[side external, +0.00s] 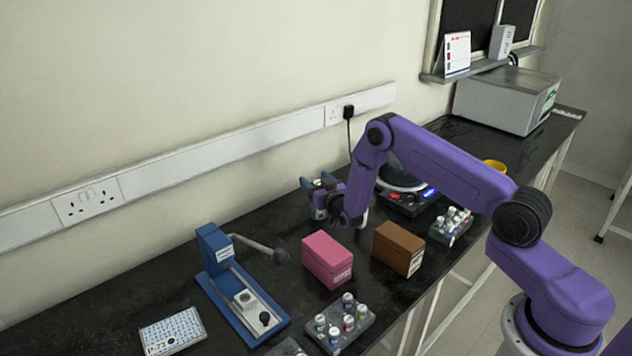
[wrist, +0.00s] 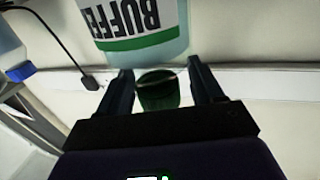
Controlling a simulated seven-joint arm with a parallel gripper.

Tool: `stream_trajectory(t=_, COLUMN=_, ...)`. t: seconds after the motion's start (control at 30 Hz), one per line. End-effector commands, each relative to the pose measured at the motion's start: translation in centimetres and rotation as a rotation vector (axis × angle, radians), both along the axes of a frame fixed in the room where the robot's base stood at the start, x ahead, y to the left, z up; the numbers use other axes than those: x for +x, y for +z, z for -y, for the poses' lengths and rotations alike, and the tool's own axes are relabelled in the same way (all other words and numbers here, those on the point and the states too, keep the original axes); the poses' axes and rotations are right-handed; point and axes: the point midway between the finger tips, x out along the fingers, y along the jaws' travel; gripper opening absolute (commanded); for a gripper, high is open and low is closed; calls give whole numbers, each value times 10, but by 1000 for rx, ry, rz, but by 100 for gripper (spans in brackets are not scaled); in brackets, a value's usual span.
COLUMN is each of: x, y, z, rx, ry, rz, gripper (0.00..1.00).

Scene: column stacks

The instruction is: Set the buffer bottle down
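The buffer bottle (wrist: 150,52) fills the top of the wrist view. It is pale and translucent, with a white label, black BUFFER lettering and a green band. Its dark green cap (wrist: 158,92) points down in that view, between the fingers. In the side view my gripper (side external: 322,188) is small, near the wall at the back of the bench. The bottle's base is not clear there, so I cannot tell whether it touches the bench.
A balance (side external: 408,198) stands right of my gripper. A pink box (side external: 327,262), a brown box (side external: 398,248) and vial racks (side external: 340,325) stand nearer the front. A blue press (side external: 240,285) is at left. Another blue-capped bottle (wrist: 12,50) shows in the wrist view.

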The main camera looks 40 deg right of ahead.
Motion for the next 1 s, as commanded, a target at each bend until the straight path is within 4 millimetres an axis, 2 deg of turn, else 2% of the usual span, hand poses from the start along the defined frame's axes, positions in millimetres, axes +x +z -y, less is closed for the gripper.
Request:
stream_trajectory(t=0.27, x=0, y=3, z=0, rx=0, ry=0, rz=-1, gripper=66)
stream_trajectory(t=0.37, x=-8, y=2, z=-2, rx=0, ry=1, rz=-3, gripper=66)
stream_trajectory(t=1.0, x=-103, y=2, z=-29, rx=1, ry=2, rz=-4, gripper=66)
